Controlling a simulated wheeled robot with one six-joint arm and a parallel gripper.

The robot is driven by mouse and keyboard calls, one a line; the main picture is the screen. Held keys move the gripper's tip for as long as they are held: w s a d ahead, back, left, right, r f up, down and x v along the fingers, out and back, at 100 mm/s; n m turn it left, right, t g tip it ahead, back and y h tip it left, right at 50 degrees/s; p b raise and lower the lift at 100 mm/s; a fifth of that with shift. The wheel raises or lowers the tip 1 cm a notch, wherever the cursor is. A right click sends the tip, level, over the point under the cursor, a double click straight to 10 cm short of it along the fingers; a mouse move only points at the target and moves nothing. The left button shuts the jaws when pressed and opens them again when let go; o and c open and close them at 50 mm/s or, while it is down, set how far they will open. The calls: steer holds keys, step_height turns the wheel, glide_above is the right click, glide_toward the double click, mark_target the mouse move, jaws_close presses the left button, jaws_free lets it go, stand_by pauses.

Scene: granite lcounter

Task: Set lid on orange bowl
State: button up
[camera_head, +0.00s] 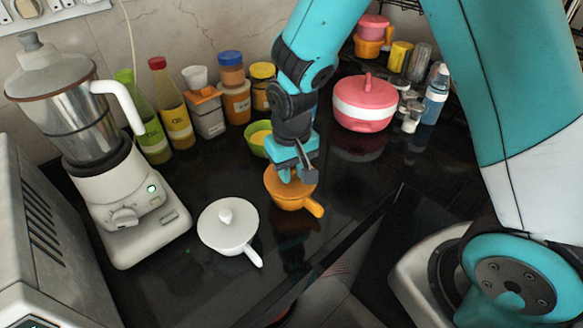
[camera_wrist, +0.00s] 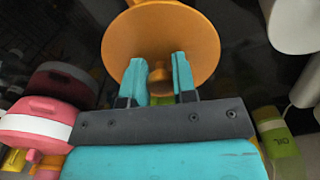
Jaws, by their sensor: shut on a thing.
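The orange bowl (camera_head: 315,207) stands on the dark counter, its short handle pointing toward the lower right. The round orange lid (camera_wrist: 160,32) with a small knob (camera_wrist: 160,74) fills the upper middle of the wrist view. My gripper (camera_wrist: 159,80) is shut on the knob, one finger on each side. In the head view, my gripper (camera_head: 292,174) points down over the bowl, with the lid at the bowl's top. The lid hides the bowl's inside. I cannot tell whether the lid rests on the rim or is just above it.
A white lidded pan (camera_head: 228,226) stands to the left, near a blender (camera_head: 110,160). A green bowl (camera_head: 257,138) is close behind my gripper. Bottles and jars line the wall. A pink pot (camera_head: 365,103) stands at the back right. The counter's front edge is near.

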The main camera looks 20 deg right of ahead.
steer(key=shift+f+b, duration=0.3)
steer(key=shift+f, duration=0.2)
steer(key=o, duration=1)
steer(key=shift+c, duration=0.2)
step_height(320, 180, up, 18)
steer(key=f, duration=0.1)
steer(key=s+a+r+n+y, duration=0.1)
steer(key=s+a+n+y, duration=0.1)
steer(key=s, duration=0.7)
steer(key=s+a+r+n+y, duration=0.1)
steer(key=s+n, duration=0.3)
steer(key=s, duration=0.5)
steer(key=shift+a+r+y, duration=0.3)
steer(key=shift+a+y, duration=0.3)
steer(key=shift+a, duration=0.15)
